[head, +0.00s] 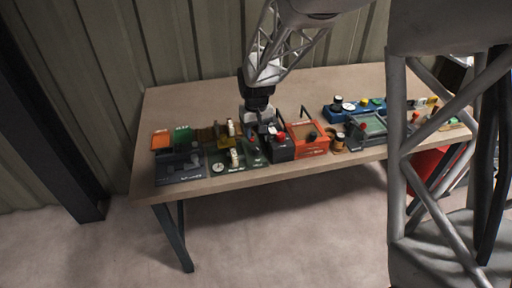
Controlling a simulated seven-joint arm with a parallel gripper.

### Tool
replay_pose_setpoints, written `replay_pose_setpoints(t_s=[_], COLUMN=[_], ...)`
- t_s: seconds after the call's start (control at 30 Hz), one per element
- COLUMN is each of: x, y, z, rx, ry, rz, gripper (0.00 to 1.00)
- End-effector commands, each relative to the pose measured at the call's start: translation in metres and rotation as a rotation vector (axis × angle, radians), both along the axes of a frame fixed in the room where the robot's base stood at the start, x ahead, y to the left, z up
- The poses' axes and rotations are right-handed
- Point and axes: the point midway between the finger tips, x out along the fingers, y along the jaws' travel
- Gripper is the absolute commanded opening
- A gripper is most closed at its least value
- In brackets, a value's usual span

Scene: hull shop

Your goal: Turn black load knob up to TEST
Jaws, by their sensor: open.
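My gripper (263,125) points down over the row of small devices on the table, close above or beside a dark box (281,153) with a red knob (280,135). Its jaws are open and small in the view; no object shows between them. A black knob (312,136) shows on the orange box (297,147), just right of the gripper. I cannot tell whether this is the load knob. The TEST mark and any lettering are too small to read, and the gripper hides part of the devices behind it.
Left of the gripper stand a dark panel (180,168) and a green panel (223,161). A blue box (345,108) and a grey-green tray (367,127) stand to the right. The wooden table (200,101) is bare at the back left. My arm column blocks the right side.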

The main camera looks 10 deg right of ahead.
Motion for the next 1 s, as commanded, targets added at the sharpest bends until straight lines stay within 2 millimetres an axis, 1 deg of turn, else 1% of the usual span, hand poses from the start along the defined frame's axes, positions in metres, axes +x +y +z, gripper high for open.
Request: replay_pose_setpoints(t_s=[0.2, 0.4, 0.6, 1.0], x=[0.0000, 0.0000, 0.0000, 0.0000], y=[0.0000, 0.0000, 0.0000, 0.0000], z=[-0.0001, -0.0001, -0.0001, -0.0015], rx=[0.000, 0.000, 0.000, 0.000], ry=[0.000, 0.000, 0.000, 0.000], rz=[-0.299, -0.490, -0.557, -0.558], gripper=[0.48, 0.48, 0.48, 0.48])
